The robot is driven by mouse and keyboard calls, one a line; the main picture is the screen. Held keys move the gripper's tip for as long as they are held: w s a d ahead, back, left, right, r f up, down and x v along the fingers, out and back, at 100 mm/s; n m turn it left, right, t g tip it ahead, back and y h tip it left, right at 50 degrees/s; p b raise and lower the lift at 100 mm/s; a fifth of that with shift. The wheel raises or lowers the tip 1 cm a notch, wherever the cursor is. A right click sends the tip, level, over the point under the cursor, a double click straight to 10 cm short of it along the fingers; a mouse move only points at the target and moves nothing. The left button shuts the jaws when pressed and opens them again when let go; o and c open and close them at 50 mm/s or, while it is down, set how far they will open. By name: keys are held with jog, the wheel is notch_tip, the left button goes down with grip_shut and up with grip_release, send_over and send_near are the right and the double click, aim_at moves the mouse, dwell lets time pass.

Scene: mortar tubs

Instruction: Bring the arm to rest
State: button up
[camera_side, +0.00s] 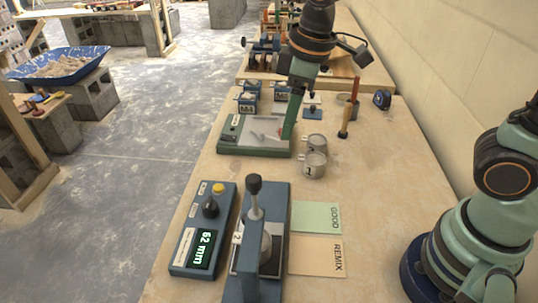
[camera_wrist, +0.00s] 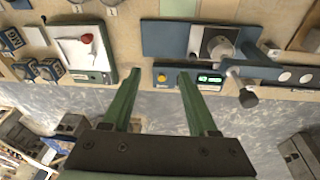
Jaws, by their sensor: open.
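My gripper (camera_side: 288,132) hangs pointing down over the tray with a white surface (camera_side: 257,152) in the side view, near its right edge. I cannot tell whether it touches anything there. In the wrist view my gripper (camera_wrist: 159,72) shows two green fingers spread apart with nothing held between them. The arm reaches in from the upper part of the side view. No mortar tub is in the fingers.
Two metal cups (camera_side: 314,163) stand right of the tray. In front are a display unit (camera_side: 203,230) reading 62 mm, a lever device (camera_side: 262,245), a green GOOD card (camera_side: 316,218) and a tan REMIX card (camera_side: 317,256). The bench's right middle (camera_side: 385,180) is clear.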

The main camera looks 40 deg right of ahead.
jog(key=s+d+r+m+t, duration=0.1)
jog(key=s+d+m, duration=0.1)
jog(key=d+m, duration=0.2)
jog(key=s+d+r+m+t, duration=0.1)
jog(key=s+d+m+t, duration=0.1)
jog(key=d, duration=0.5)
jog(key=shift+s+d+r+m+t+h, duration=0.3)
jog(key=shift+s+m+h, duration=0.1)
jog(key=shift+s+m, duration=0.5)
jog(key=shift+w, duration=0.1)
